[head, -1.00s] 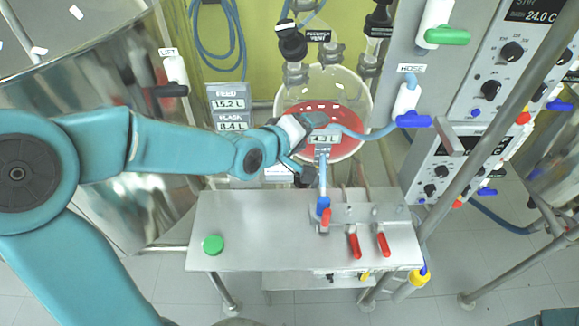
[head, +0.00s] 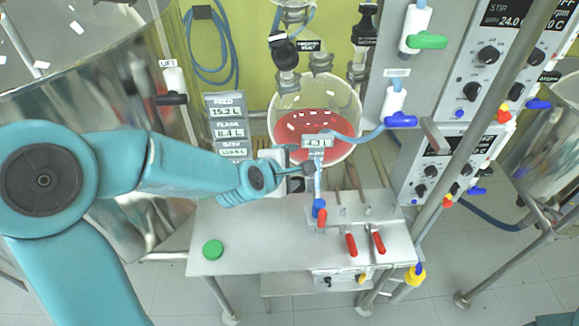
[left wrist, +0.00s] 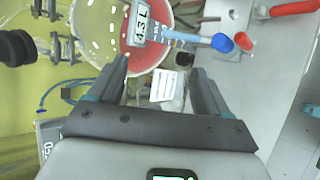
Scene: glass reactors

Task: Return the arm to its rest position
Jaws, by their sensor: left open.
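My left arm comes in from the left in the head view, bent at the elbow. Its gripper (head: 306,170) is beside the small 4.3 L display (head: 317,142), just below and left of it. In the left wrist view the two fingers (left wrist: 158,66) stand apart with nothing held between them. The display (left wrist: 141,22) shows beyond the upper-left finger there. A round glass flask (head: 345,100) with red liquid stands behind the gripper. My right gripper is not in view.
A steel bench (head: 260,252) with a green button (head: 213,250) and red-handled valves (head: 351,244) lies below the gripper. A large steel vessel (head: 90,100) stands behind my arm. Control panels (head: 500,70) stand at the right.

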